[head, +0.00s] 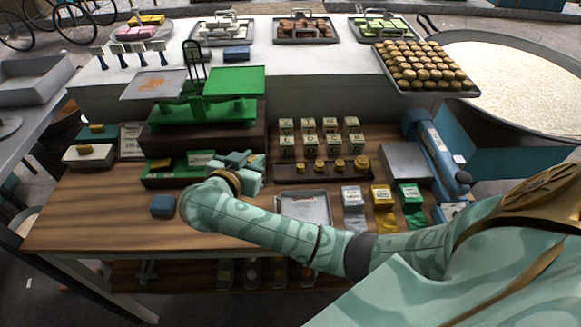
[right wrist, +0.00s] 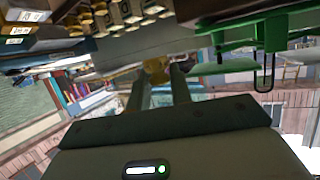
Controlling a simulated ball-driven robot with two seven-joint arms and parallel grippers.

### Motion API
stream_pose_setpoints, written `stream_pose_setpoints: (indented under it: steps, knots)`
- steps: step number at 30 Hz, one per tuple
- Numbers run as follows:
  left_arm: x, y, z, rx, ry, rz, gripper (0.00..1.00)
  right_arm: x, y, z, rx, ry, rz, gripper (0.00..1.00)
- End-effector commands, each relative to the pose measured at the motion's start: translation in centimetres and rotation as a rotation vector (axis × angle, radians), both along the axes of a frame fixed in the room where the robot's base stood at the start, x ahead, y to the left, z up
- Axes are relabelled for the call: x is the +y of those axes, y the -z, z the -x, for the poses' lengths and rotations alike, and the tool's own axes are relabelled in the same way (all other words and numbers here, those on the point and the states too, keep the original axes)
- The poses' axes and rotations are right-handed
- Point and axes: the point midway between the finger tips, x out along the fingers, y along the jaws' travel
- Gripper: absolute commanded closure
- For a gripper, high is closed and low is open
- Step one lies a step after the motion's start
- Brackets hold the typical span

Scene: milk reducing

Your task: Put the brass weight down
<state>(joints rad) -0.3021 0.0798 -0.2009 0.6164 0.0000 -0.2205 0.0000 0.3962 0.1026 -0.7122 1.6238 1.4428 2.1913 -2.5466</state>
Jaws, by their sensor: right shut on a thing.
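My right gripper (head: 250,159) is at mid-table, just in front of the green balance (head: 205,110) and left of the weight rack. In the right wrist view, its two fingers (right wrist: 160,80) are shut on a brass weight (right wrist: 157,66), which shows yellow between the tips. In the head view the held weight is hidden by the gripper. The dark wooden rack (head: 290,172) holds several brass weights (head: 340,165) in a row. My left gripper is out of sight.
Several labelled blocks (head: 331,139) stand behind the rack. A metal tray (head: 304,209) and silver, yellow and green packets (head: 383,195) lie in front. Bare wood is free at front left.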

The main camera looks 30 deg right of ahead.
Motion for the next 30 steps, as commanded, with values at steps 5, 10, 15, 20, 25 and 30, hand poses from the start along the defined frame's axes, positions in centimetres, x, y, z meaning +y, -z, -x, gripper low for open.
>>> stream_pose_setpoints:
  steps: [5, 10, 15, 20, 25, 30]
  knots:
    - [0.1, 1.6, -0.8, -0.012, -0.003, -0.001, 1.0, -3.5, 2.0, -1.6, -0.003, 0.014, 0.01, 1.0]
    - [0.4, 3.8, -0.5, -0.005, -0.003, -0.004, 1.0, -8.0, 4.5, -3.9, -0.001, 0.014, 0.008, 1.0]
    - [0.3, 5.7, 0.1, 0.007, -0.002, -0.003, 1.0, -10.4, 7.9, -5.3, 0.002, 0.011, 0.004, 1.0]
    - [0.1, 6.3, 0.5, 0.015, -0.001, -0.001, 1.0, -11.4, 9.1, -5.8, 0.0, 0.01, 0.001, 1.0]
    - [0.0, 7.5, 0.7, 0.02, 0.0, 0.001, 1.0, -12.3, 11.2, -6.3, 0.001, 0.01, 0.002, 1.0]
    - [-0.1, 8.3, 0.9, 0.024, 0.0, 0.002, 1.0, -12.2, 13.1, -6.3, 0.0, 0.009, 0.0, 1.0]
